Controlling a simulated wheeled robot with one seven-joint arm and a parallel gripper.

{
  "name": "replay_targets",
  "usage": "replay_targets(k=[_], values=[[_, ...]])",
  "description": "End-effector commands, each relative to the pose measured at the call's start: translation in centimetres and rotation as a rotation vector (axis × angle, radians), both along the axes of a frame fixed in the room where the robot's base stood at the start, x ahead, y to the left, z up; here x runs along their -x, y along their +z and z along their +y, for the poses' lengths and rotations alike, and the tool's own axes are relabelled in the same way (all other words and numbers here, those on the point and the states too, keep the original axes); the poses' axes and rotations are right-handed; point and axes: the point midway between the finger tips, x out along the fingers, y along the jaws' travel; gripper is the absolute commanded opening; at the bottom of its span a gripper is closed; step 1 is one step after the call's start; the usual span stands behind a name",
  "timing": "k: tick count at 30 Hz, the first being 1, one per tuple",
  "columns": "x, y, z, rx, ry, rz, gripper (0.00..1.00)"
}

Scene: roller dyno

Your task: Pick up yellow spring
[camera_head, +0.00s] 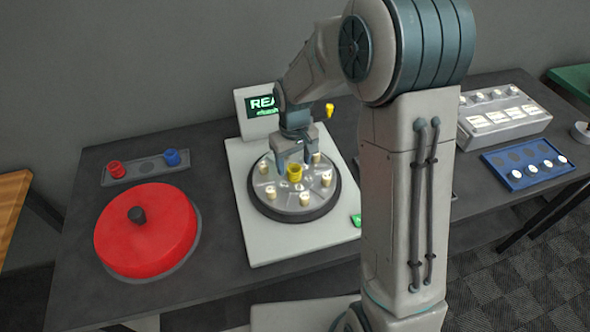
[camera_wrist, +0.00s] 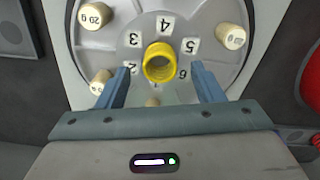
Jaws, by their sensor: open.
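The yellow spring (camera_head: 295,173) is a short yellow ring-shaped piece standing near the middle of a round grey dial. In the wrist view the yellow spring (camera_wrist: 159,62) shows from above, with an open centre. My gripper (camera_head: 293,166) is above the dial with its fingers pointing down. In the wrist view my gripper (camera_wrist: 160,72) is open, with one blue-grey finger on each side of the spring and a gap on both sides. The fingers do not visibly touch it. Whether the fingertips are down at the spring's height is hard to tell.
The dial (camera_head: 258,196) carries several cream pegs around its rim and numbered marks. A large red disc (camera_head: 146,230) lies to the left. Red and blue pieces sit on a tray (camera_head: 146,168) behind it. A green-lit screen (camera_head: 263,103) stands behind the dial. A blue tray (camera_head: 527,163) is at right.

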Motion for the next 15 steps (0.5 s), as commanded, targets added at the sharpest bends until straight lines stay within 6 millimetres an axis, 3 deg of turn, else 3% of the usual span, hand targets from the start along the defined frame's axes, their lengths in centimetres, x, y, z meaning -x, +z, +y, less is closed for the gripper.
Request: replay_targets(k=[6,14,15], values=[[0.0,-2.4,0.0,0.000,0.000,0.002,0.61],[0.0,-2.7,0.0,0.000,0.000,-0.001,0.61],[0.0,-2.7,0.0,0.000,0.000,-0.001,0.55]])
